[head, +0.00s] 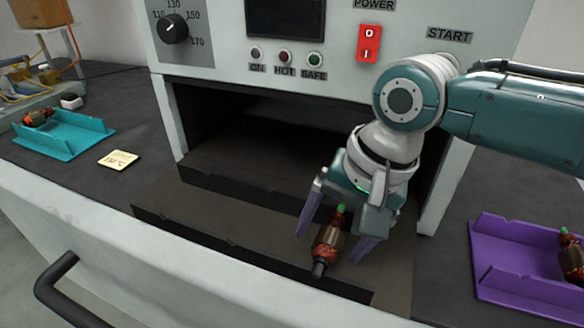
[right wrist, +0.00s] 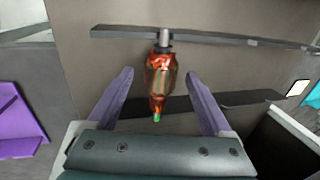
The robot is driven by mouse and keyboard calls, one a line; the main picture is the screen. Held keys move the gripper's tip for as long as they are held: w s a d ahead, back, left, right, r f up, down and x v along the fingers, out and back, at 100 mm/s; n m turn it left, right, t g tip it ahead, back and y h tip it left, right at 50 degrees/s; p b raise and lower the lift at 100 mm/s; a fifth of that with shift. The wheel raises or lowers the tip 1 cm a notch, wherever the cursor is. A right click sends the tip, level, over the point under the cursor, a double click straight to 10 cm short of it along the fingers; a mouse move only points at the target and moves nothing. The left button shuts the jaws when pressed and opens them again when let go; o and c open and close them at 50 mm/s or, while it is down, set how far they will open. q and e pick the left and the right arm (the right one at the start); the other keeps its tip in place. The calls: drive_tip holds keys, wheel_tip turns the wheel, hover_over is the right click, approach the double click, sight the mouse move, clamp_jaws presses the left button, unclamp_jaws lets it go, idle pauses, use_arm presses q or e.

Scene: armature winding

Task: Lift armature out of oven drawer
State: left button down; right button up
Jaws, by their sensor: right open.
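The armature (head: 330,246) has a copper-red wound body, a dark shaft end and a green tip. It lies in the pulled-out oven drawer (head: 215,243), its shaft end at the front rail and its green tip toward the oven. My right gripper (head: 332,242) is open above it, with one purple finger on each side. In the right wrist view the armature (right wrist: 160,76) lies between the open fingers, with gaps on both sides, and its shaft end meets the dark rail (right wrist: 215,37). My left gripper is not in view.
The oven front (head: 225,50), with dial and red switch, stands behind the drawer. A teal tray (head: 75,143) with another armature (head: 38,117) is at left, near a yellow note (head: 119,160). A purple tray (head: 500,248) with another armature (head: 571,257) is at right. A dark handle (head: 62,290) is lower left.

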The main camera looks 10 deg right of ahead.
clamp_jaws()
idle(0.6)
